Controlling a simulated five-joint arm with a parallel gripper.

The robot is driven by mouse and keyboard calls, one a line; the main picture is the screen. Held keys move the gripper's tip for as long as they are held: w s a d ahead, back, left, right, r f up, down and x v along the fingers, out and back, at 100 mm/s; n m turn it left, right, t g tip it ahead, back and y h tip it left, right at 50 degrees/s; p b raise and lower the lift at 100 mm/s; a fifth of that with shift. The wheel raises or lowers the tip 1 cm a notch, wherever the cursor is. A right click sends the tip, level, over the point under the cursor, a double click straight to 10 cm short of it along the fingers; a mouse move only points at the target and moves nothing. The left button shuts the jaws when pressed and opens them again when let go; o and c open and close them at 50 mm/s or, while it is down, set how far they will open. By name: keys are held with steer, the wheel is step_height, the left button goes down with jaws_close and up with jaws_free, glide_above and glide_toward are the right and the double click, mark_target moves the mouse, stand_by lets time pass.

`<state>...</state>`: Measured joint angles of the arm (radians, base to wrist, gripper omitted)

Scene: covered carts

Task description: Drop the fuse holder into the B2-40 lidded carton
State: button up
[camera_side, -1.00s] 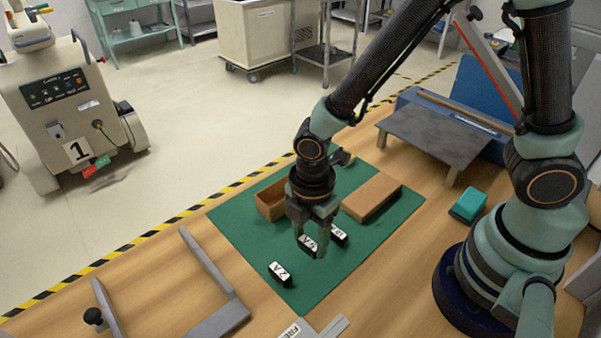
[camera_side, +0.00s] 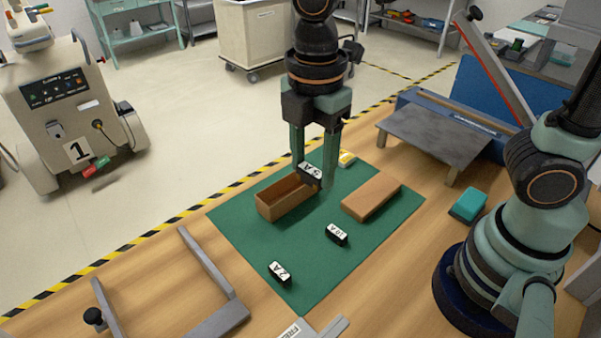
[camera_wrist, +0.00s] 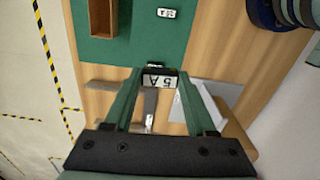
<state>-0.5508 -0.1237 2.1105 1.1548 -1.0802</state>
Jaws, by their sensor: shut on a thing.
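My gripper (camera_side: 313,179) is shut on a small black fuse holder (camera_side: 311,172) with a white label reading 5 A. The wrist view shows the fuse holder (camera_wrist: 160,80) between my fingertips (camera_wrist: 158,72). It is held in the air above the right end of an open brown carton (camera_side: 274,210); I cannot tell whether it is fully over the opening. The carton (camera_wrist: 103,34) also shows at the top left of the wrist view. No B2-40 marking is readable on it. A flat brown piece, probably its lid (camera_side: 370,196), lies to its right on the green mat.
Two other labelled black blocks lie on the green mat (camera_side: 240,222): one reading 10 A (camera_side: 337,234) and one nearer the front (camera_side: 280,272). A yellow item (camera_side: 347,159) sits at the back. A grey raised plate (camera_side: 432,135) stands right; grey rails (camera_side: 208,262) are front left.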

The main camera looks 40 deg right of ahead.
stand_by(0.3)
steer(key=w+d+f+m, duration=0.3)
steer(key=w+f+m, duration=0.2)
steer(key=w+m, duration=0.35)
steer(key=m, duration=1)
glide_toward(288, 182)
steer(key=shift+s+a+r, duration=0.2)
steer(key=shift+s+a, duration=0.35)
steer(key=shift+s, duration=0.1)
steer(key=shift+s+a+r, duration=0.2)
steer(key=shift+s+a, duration=0.35)
steer(key=shift+s, duration=0.05)
steer(key=shift+f, duration=0.1)
steer(key=shift+f, duration=3.65)
steer(key=o, duration=1.4)
